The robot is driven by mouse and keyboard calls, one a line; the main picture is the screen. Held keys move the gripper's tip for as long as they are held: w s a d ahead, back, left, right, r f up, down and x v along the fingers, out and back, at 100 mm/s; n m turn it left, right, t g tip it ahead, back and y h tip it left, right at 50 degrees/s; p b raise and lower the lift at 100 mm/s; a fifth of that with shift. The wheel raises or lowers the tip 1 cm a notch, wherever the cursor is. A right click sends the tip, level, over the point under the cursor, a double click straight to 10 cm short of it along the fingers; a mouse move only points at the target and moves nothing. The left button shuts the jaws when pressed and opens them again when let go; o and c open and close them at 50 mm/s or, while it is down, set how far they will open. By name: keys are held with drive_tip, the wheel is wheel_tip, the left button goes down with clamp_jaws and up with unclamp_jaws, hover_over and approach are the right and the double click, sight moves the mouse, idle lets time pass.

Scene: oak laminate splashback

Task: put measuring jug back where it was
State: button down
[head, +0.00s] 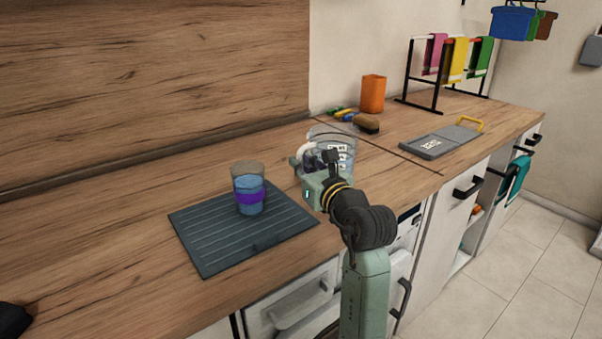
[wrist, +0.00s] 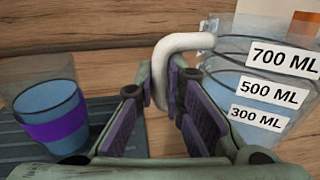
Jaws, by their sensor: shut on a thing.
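The measuring jug (head: 342,141) is clear, with a white handle and volume labels. It stands at the middle of the counter in the head view, partly hidden behind my gripper (head: 306,164). In the wrist view the jug (wrist: 262,85) is at the right, with labels 700, 500 and 300 ML. My gripper (wrist: 165,110) is shut on its white handle (wrist: 180,45), which passes between the purple finger pads. Whether the jug's base touches the counter is hidden.
A cup with a purple band (head: 249,190) stands on a dark ribbed mat (head: 215,240), left of my gripper. An orange container (head: 373,94), a brown sponge (head: 366,123) and a grey board (head: 440,142) are farther right. The counter left of the mat is mostly clear.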

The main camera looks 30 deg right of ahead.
drive_tip(key=shift+f+p, duration=0.35)
drive_tip(key=shift+f, duration=1.3)
drive_tip(key=shift+f, duration=0.2)
drive_tip(key=c, duration=1.7)
unclamp_jaws()
drive_tip(key=shift+r, duration=0.2)
drive_tip(key=shift+s+f, duration=0.15)
drive_tip(key=shift+s, duration=0.2)
drive_tip(key=s+b, duration=0.1)
drive_tip(key=s, duration=0.2)
drive_tip(key=s+a+b, duration=0.1)
drive_tip(key=s, duration=0.3)
drive_tip(key=s+b, duration=0.1)
drive_tip(key=s, duration=0.3)
drive_tip(key=shift+s+a+b, duration=0.15)
drive_tip(key=shift+b, duration=0.15)
